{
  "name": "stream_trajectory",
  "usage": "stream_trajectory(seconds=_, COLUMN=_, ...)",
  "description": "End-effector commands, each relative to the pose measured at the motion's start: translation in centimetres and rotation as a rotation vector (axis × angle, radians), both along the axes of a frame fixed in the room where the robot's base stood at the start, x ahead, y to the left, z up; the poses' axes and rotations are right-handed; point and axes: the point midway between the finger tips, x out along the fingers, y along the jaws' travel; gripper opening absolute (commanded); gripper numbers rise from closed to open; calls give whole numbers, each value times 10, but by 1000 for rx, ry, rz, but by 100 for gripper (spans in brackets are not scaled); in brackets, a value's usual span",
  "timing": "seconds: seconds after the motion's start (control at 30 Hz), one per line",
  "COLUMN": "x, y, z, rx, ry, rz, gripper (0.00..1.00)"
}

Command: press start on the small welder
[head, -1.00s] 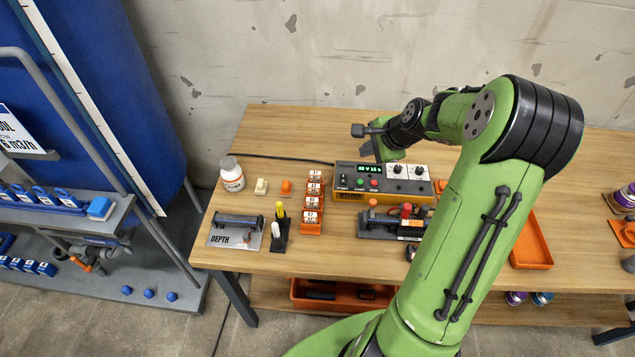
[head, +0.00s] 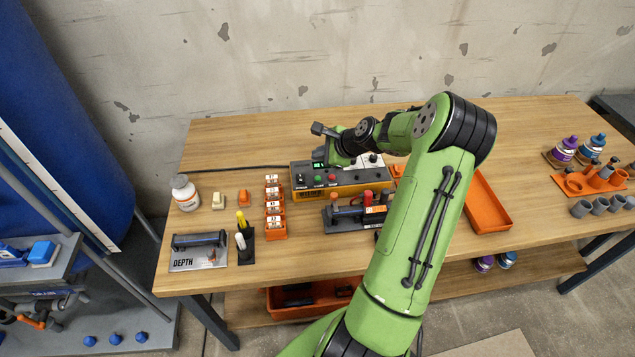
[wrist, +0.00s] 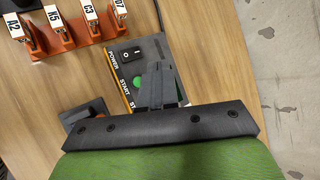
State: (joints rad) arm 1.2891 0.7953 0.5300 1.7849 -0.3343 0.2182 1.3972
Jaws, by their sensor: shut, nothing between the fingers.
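The small welder (head: 352,190) is an orange-yellow box with a dark top panel, standing on the wooden table. Its green start button (head: 318,180) sits between a black power switch (head: 300,179) and a red button (head: 333,178). In the wrist view, the start button (wrist: 137,83) and power switch (wrist: 131,53) show beside my fingers. My gripper (head: 330,162) is shut and empty, over the panel and partly hiding its display. In the wrist view, my gripper (wrist: 160,68) appears just right of the start button; contact cannot be told. The red button is hidden there.
An orange rack of labelled blocks (head: 275,232) stands close left of the welder. A dark fixture with red and orange parts (head: 350,217) lies in front. An orange tray (head: 492,222) is to the right. The table behind the welder is mostly clear.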

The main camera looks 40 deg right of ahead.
Motion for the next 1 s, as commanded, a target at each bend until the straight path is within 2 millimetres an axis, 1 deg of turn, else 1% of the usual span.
stream_trajectory(seconds=0.03, x=0, y=0, z=-16, rx=1, ry=0, rz=-1, gripper=0)
stream_trajectory(seconds=0.1, x=0, y=0, z=-26, rx=1, ry=0, rz=-1, gripper=0)
stream_trajectory(seconds=0.2, x=0, y=0, z=-41, rx=1, ry=1, rz=0, gripper=0)
stream_trajectory(seconds=0.37, x=0, y=1, z=-57, rx=1, ry=1, rz=2, gripper=0)
stream_trajectory(seconds=0.47, x=0, y=0, z=-60, rx=0, ry=1, rz=1, gripper=0)
stream_trajectory(seconds=1.0, x=0, y=0, z=-58, rx=0, ry=1, rz=1, gripper=0)
